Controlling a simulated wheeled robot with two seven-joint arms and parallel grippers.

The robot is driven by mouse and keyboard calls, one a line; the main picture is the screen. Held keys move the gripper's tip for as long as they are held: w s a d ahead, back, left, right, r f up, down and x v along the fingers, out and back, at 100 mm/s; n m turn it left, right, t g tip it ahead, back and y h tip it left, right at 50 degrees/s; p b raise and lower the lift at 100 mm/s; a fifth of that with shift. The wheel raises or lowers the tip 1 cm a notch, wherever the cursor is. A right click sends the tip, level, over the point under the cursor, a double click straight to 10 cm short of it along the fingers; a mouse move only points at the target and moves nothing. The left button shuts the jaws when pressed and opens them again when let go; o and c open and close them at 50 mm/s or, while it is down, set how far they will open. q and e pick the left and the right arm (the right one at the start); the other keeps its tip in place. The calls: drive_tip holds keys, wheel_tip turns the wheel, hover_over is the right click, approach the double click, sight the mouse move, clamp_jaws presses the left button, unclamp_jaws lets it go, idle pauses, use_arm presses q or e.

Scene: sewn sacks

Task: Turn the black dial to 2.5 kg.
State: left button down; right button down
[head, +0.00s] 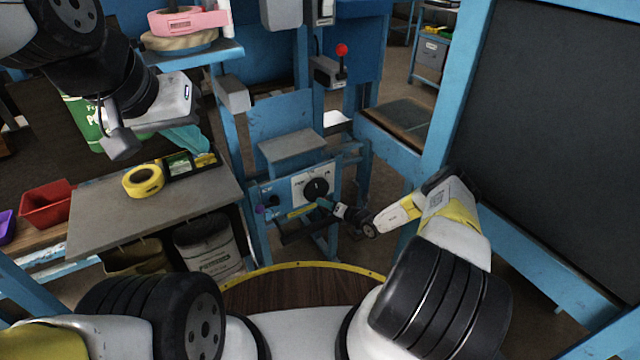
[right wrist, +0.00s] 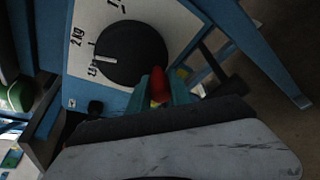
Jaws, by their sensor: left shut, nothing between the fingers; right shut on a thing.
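The black dial (head: 316,188) sits on a white plate (head: 299,188) on the blue frame, centre of the head view. In the right wrist view the dial (right wrist: 132,53) shows a short white mark near its left edge, close to a figure that looks like 1.5, with "2 kg" above it. My right gripper (head: 325,204) is at the dial's lower edge. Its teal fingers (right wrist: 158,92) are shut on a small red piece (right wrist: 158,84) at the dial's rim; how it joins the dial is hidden. My left gripper (head: 121,143) is shut and empty, high at the left.
A grey bench (head: 150,205) carries a yellow tape roll (head: 143,181); a red bin (head: 48,203) stands left of it. A grey platform (head: 291,147) sits above the dial. A red-knobbed lever (head: 342,50) stands behind. A dark panel (head: 560,130) fills the right side.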

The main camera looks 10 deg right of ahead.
drive_tip(key=n, duration=0.1)
drive_tip(key=n+h, duration=0.1)
drive_tip(key=d+n+h, duration=0.1)
drive_tip(key=shift+w+r, duration=0.25)
drive_tip(key=shift+r, duration=0.05)
drive_tip(key=shift+w+d+r+n+t+h, duration=0.1)
drive_tip(key=shift+d+r+n+t+h, duration=0.25)
drive_tip(key=shift+n, duration=0.3)
drive_tip(key=shift+w+d+r+n+t+h, duration=0.1)
drive_tip(key=shift+n+t+h, duration=0.05)
drive_tip(key=shift+n+h, duration=0.4)
drive_tip(key=c, duration=1.2)
unclamp_jaws()
drive_tip(key=v, duration=0.8)
